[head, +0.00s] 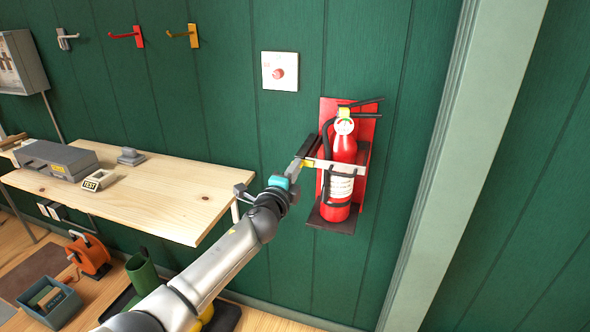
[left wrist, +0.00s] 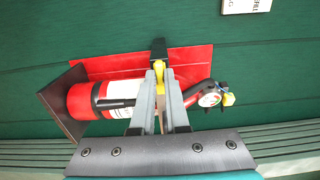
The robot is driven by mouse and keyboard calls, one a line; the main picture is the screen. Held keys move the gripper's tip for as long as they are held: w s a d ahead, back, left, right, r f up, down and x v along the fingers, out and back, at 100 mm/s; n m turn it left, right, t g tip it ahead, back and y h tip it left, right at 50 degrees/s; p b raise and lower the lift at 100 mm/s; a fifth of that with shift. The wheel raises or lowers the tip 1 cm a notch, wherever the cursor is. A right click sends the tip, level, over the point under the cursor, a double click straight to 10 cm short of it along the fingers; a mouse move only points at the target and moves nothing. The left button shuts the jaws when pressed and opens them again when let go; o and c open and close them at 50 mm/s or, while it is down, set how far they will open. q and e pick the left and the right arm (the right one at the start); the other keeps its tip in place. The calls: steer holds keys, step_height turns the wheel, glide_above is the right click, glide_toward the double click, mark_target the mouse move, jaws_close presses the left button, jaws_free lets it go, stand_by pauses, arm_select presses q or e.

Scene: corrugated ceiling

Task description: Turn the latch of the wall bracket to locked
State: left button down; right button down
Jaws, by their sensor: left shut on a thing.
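The wall bracket has a red back plate (head: 327,108) and a dark bottom shelf (head: 330,224). A red fire extinguisher (head: 341,150) stands upright in it, with a pale strap (head: 340,168) across its body. The yellow latch (left wrist: 164,78) is at the left side of the bracket in the head view, by the strap's end. My left gripper (head: 303,158) reaches it from the left. In the left wrist view its fingers (left wrist: 160,80) are shut on the latch and partly hide it. The latch's exact angle is hard to tell. My right gripper is not in view.
A wooden workbench (head: 170,190) with a grey case (head: 57,160) and a test block (head: 99,180) stands left of the bracket. A pale green post (head: 450,150) rises to the right.

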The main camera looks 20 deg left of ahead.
arm_select(q)
steer(key=c, duration=0.9)
jaws_free()
steer(key=s, duration=0.5)
steer(key=s+p, duration=0.1)
steer(key=s, duration=0.4)
steer(key=s+p, duration=0.1)
steer(key=s, duration=0.4)
steer(key=shift+s+a, duration=0.15)
steer(key=shift+a, duration=0.15)
